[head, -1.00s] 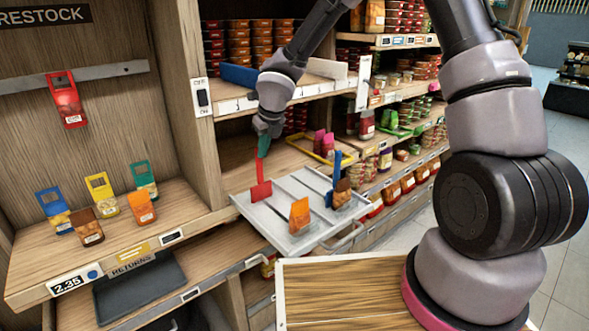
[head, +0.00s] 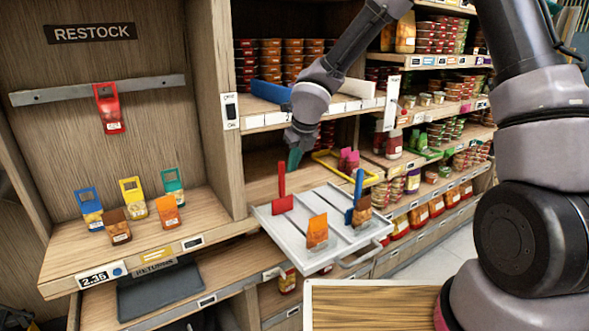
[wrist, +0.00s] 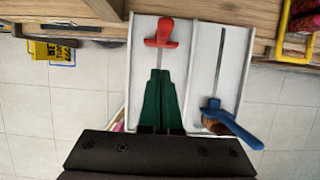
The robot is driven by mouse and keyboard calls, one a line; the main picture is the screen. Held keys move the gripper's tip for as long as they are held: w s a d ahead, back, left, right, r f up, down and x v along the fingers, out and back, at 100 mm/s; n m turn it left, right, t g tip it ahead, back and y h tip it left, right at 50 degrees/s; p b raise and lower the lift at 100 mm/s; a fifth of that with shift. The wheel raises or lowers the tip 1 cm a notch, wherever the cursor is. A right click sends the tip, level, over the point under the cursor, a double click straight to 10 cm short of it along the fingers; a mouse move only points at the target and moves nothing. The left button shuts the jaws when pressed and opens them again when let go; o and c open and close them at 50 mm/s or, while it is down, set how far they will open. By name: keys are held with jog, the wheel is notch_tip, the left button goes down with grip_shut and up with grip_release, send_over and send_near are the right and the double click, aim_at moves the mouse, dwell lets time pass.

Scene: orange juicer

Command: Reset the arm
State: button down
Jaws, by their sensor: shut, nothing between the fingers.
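My gripper (head: 293,160) has teal-green fingers, pointing down. It is above the back left of a grey tray (head: 270,219), just behind and right of a red upright piece (head: 283,200) with a flat foot. In the wrist view the fingers (wrist: 161,73) are closed together with nothing between them, and their tips end just short of the red piece (wrist: 161,38). Whether they touch it I cannot tell. A blue upright piece (head: 356,190) stands at the tray's right beside a brown packet (head: 363,212). An orange packet (head: 317,232) stands at the tray's front.
A wooden shelf at the left holds several coloured packets (head: 133,198). A red packet (head: 109,108) hangs on a grey rail (head: 50,97). A dark returns tray (head: 160,291) lies below. Stocked shelves and a yellow frame (head: 328,158) stand behind. A wooden board (head: 375,308) is in front.

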jog(key=s+d+r+m+h, duration=0.1)
jog(key=s+d+r+m, duration=0.2)
jog(key=d+r+m, duration=0.35)
jog(key=s+d+r+m+t+h, duration=0.1)
jog(key=s+d+r+m, duration=0.1)
jog(key=d+r+m, duration=0.5)
jog(key=s+d+r+m+h, duration=0.1)
jog(key=s+d+r+m, duration=0.2)
jog(key=d+r+m, duration=0.45)
jog(key=s+d+r+m+y, duration=0.1)
jog(key=s+m, duration=0.3)
jog(key=m, duration=0.4)
jog(key=s+d+r+m+t+y, duration=0.1)
jog(key=s+d+r+m, duration=0.1)
jog(key=m, duration=0.7)
jog(key=s+d+r+m+t, duration=0.1)
jog(key=s+d+r+m, duration=0.1)
jog(key=s+d+m, duration=0.2)
jog(key=s+m, duration=0.3)
jog(key=m, duration=0.2)
jog(key=shift+r+y, duration=0.3)
jog(key=shift+y, duration=0.1)
jog(key=shift+s+t, duration=0.1)
jog(key=shift+t, duration=0.2)
